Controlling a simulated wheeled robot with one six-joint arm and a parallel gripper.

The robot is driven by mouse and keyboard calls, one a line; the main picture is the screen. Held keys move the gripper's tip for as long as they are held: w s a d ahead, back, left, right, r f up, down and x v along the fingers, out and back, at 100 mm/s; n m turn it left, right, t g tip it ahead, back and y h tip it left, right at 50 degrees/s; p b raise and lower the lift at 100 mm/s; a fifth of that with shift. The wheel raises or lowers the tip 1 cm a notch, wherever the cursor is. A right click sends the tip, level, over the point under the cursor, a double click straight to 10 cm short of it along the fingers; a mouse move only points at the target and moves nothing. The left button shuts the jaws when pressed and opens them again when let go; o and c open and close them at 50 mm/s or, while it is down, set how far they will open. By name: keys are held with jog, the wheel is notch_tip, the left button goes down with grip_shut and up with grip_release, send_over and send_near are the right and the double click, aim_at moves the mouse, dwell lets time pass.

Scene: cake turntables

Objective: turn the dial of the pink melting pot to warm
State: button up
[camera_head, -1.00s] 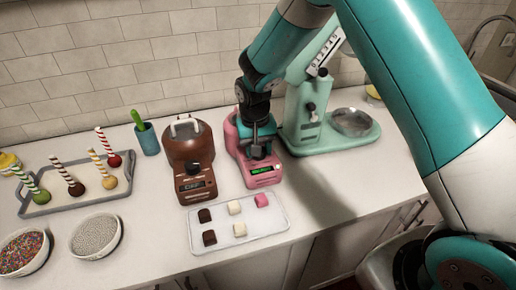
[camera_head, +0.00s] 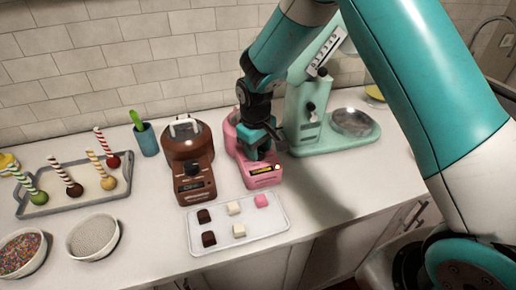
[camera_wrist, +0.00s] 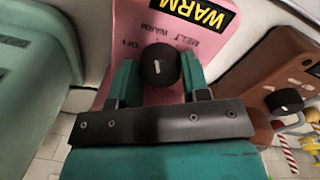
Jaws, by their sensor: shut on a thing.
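The pink melting pot (camera_head: 264,182) stands on the counter, partly hidden behind my gripper (camera_head: 259,148) in the head view. Its lit display (camera_head: 261,171) is yellow and reads WARM in the wrist view (camera_wrist: 204,13). In the wrist view the round black dial (camera_wrist: 158,65) on the pink front bears a short white mark. The labels OFF, MELT and WARM are printed beside it. My gripper (camera_wrist: 158,78) is shut on the dial, one teal finger on each side. The dial is hidden in the head view.
A white tray (camera_head: 222,242) with several chocolate pieces lies just in front. Cake pops on a grey tray (camera_head: 75,202) and two bowls are further left.

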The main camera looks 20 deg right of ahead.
jog(key=shift+w+r, duration=0.1)
dwell(0.3)
jog(key=o, duration=0.9)
jog(key=r, duration=0.5)
jog(key=r+b, duration=0.1)
jog(key=r, duration=0.5)
jog(key=a+r+b, duration=0.1)
jog(key=r, duration=0.5)
jog(key=shift+s+r, duration=0.15)
jog(key=shift+s, duration=0.15)
jog(key=s+a+y, duration=0.1)
jog(key=s, duration=0.8)
jog(key=s+a+n+y, duration=0.1)
jog(key=s+y, duration=0.1)
jog(key=s, duration=0.7)
jog(key=s+a+n+y, duration=0.1)
jog(key=s+a+y, duration=0.1)
jog(key=s, duration=0.7)
jog(key=shift+r, duration=0.35)
